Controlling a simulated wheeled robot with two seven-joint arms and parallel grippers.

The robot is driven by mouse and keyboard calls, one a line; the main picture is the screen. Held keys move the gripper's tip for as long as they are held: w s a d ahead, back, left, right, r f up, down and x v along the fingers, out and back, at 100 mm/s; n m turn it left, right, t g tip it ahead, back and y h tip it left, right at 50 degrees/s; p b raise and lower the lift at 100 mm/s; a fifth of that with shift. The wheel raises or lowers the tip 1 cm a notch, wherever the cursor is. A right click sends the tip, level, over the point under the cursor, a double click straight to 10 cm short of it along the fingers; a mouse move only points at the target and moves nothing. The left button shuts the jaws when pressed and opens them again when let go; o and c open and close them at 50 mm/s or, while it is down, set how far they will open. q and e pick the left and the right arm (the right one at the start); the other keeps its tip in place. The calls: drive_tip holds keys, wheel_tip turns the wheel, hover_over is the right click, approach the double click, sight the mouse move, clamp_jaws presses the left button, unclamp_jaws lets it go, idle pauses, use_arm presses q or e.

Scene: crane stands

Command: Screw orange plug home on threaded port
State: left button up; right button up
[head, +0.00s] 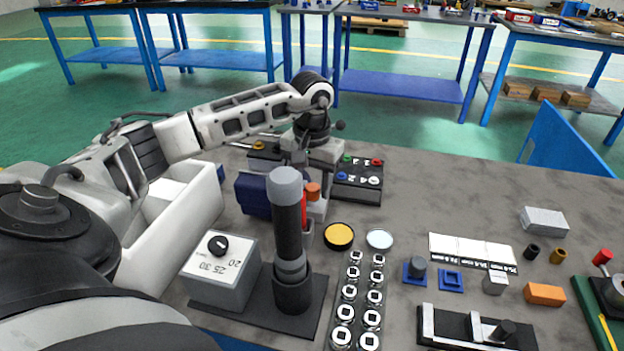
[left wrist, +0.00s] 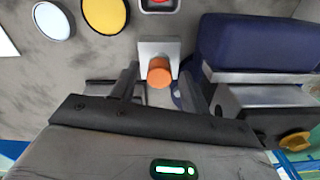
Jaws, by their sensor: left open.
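The orange plug (head: 313,191) sits at the front of a grey upright block in the middle of the bench. In the left wrist view the plug (left wrist: 159,74) shows as an orange round end against the light grey block (left wrist: 157,47); the threads are hidden, so I cannot tell how deep it sits. My left gripper (head: 307,172) is just behind and above it in the head view. In the left wrist view its two fingers (left wrist: 162,84) stand open on either side of the plug, with visible gaps. My right gripper is out of view.
A tall black cylinder with a grey top (head: 288,230) stands close in front. A navy box (head: 252,194) is left of the plug, beside a white bin (head: 205,205). Yellow (head: 338,236) and pale discs (head: 379,239) and rows of sockets lie to the right.

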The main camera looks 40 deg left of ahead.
use_arm(q)
drive_tip(key=n, duration=0.2)
drive_tip(key=shift+n, duration=0.4)
drive_tip(key=n+p, duration=0.1)
drive_tip(key=n, duration=0.3)
drive_tip(key=shift+d+n, duration=0.1)
drive_tip(key=shift+n, duration=0.2)
drive_tip(key=n+p, duration=0.1)
drive_tip(key=n, duration=0.5)
drive_tip(key=shift+w+n+p, duration=0.15)
drive_tip(key=shift+n+p, duration=0.15)
drive_tip(key=shift+p, duration=0.05)
drive_tip(key=n+p, duration=0.1)
drive_tip(key=n, duration=0.5)
drive_tip(key=shift+r+n+p, duration=0.1)
drive_tip(key=shift+n+p, duration=0.25)
drive_tip(key=shift+n, duration=0.05)
drive_tip(key=shift+w+n, duration=0.1)
drive_tip(key=shift+n, duration=1.1)
